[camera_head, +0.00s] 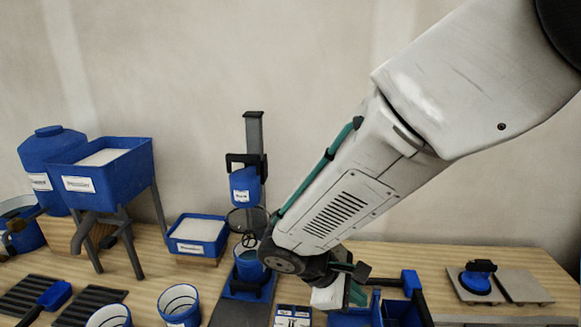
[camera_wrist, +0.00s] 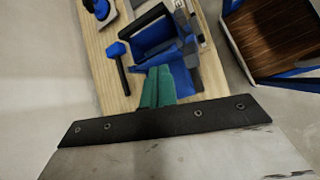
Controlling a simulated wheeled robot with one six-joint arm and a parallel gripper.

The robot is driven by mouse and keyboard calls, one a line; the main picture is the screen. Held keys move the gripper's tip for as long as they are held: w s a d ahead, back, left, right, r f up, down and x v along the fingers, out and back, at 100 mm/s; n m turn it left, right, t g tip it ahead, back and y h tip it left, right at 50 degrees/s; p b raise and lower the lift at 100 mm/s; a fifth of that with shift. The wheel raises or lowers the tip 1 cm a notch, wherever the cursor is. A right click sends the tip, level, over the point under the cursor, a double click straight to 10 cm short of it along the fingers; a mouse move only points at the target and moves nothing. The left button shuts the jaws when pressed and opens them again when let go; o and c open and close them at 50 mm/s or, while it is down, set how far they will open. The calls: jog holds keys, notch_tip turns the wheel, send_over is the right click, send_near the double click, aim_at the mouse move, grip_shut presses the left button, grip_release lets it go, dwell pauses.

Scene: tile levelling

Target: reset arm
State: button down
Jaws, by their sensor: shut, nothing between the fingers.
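My arm reaches down from the upper right in the head view. My gripper (camera_head: 356,296), with green fingers, hangs low over the front of the wooden bench (camera_head: 455,262). The wrist view shows its two green fingers (camera_wrist: 158,72) pressed together, with nothing visible between them. They point toward a blue open-topped box (camera_wrist: 160,45) on the bench. I cannot tell how far above it they are.
A blue-headed mallet (camera_wrist: 117,52) lies beside the box. A blue suction-cup tool (camera_head: 476,280) sits on grey tiles (camera_head: 523,286) at the right. Blue hopper (camera_head: 100,178), tray (camera_head: 197,232), dispenser stand (camera_head: 254,135) and buckets (camera_head: 179,302) crowd the left and middle.

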jog(key=s+d+r+m+y, duration=0.8)
jog(key=s+d+r+m, duration=0.5)
jog(key=s+r+m, duration=0.1)
jog(key=shift+s+d+r, duration=0.4)
jog(key=shift+s, duration=0.4)
